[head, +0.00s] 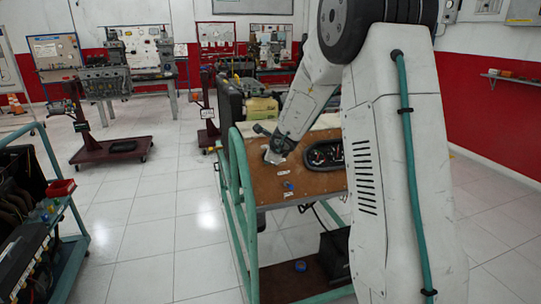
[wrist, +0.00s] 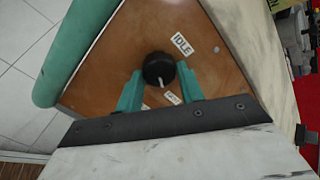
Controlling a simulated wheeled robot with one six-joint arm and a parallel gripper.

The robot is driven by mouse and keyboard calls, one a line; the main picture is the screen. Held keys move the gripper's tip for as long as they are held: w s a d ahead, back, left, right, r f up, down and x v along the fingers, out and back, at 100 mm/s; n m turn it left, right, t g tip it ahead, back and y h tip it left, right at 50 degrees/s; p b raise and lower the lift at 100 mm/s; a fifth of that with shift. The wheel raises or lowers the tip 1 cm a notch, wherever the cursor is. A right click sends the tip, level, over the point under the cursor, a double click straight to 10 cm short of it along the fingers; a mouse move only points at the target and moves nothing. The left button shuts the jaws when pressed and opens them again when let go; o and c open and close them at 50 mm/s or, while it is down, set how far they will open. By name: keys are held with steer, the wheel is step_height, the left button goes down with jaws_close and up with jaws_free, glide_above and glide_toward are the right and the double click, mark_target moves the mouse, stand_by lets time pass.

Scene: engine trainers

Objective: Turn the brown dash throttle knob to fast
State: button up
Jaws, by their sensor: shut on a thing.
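The brown dash panel (head: 262,188) stands upright on a green tubular frame. In the wrist view the throttle knob (wrist: 158,66) is round and black, on the brown panel (wrist: 125,45). A white mark on it points to the bottom of the picture. The IDLE label (wrist: 182,44) is above right of it. A second label (wrist: 172,98), seemingly FAST, lies below right, partly hidden by a finger. My gripper (wrist: 160,73) has its green fingers shut on the knob from both sides. In the head view my gripper (head: 274,154) is at the panel's upper left and hides the knob.
A gauge cluster (head: 325,155) is right of my gripper on the panel. A small blue knob (head: 289,185) sits below. The green frame (head: 238,195) runs close along the panel's left edge. A tool cart (head: 62,215) stands far left, with open floor between.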

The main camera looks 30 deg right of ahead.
steer(key=o, duration=1)
steer(key=shift+c, duration=0.2)
steer(key=v, duration=0.8)
steer(key=shift+w, duration=0.1)
